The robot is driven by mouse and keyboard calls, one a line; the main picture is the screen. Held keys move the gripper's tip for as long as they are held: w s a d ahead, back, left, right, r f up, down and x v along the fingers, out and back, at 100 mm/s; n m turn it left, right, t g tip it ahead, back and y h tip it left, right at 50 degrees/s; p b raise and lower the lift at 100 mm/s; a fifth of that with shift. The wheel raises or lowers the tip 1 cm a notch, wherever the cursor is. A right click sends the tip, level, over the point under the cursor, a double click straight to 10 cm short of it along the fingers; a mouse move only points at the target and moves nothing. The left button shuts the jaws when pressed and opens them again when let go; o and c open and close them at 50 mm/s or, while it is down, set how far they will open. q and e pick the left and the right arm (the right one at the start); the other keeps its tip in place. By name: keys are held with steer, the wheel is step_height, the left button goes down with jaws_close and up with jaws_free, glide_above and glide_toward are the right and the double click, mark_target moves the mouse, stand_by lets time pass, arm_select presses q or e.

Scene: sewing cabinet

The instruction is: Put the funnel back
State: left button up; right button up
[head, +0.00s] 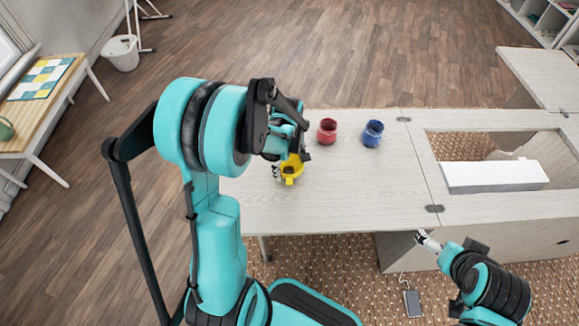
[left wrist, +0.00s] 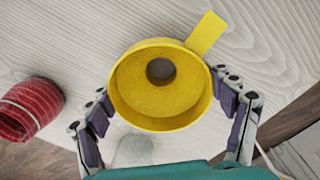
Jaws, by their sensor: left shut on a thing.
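The yellow funnel (head: 291,171) is at the left part of the table, under my left gripper (head: 290,162). In the left wrist view the funnel (left wrist: 158,105) sits between the two fingers, its hole in the middle and its flat tab pointing up and right. My left gripper is shut on the funnel's rim from both sides. I cannot tell whether the funnel touches the tabletop. My right gripper (head: 428,240) is low, beside the table's front edge, away from the funnel; its finger gap is too small to judge.
A red jar (head: 327,131) and a blue jar (head: 373,133) stand right of the funnel on the pale wooden table (head: 350,195). The red jar also shows in the left wrist view (left wrist: 28,108). A white sewing machine part (head: 495,176) sits in the cabinet opening. The table's front middle is clear.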

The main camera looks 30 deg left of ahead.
arm_select(q)
steer(key=shift+r, duration=0.1)
steer(key=shift+f, duration=0.2)
steer(key=o, duration=0.9)
steer(key=shift+r, duration=0.1)
step_height(320, 180, up, 11)
steer(key=p, duration=0.5)
steer(key=s+d+r+m+t, duration=0.2)
steer(key=s+d+r+m, duration=0.1)
steer(key=m, duration=0.2)
steer(key=s+d+r+m+t, duration=0.2)
steer(key=s+d+r+m, duration=0.1)
steer(key=s+d+m, duration=0.1)
steer(key=s+d+r+m+t, duration=0.3)
steer(key=s+m, duration=0.1)
steer(key=m, duration=0.2)
steer(key=shift+d+r, duration=0.2)
steer(key=shift+r, duration=0.05)
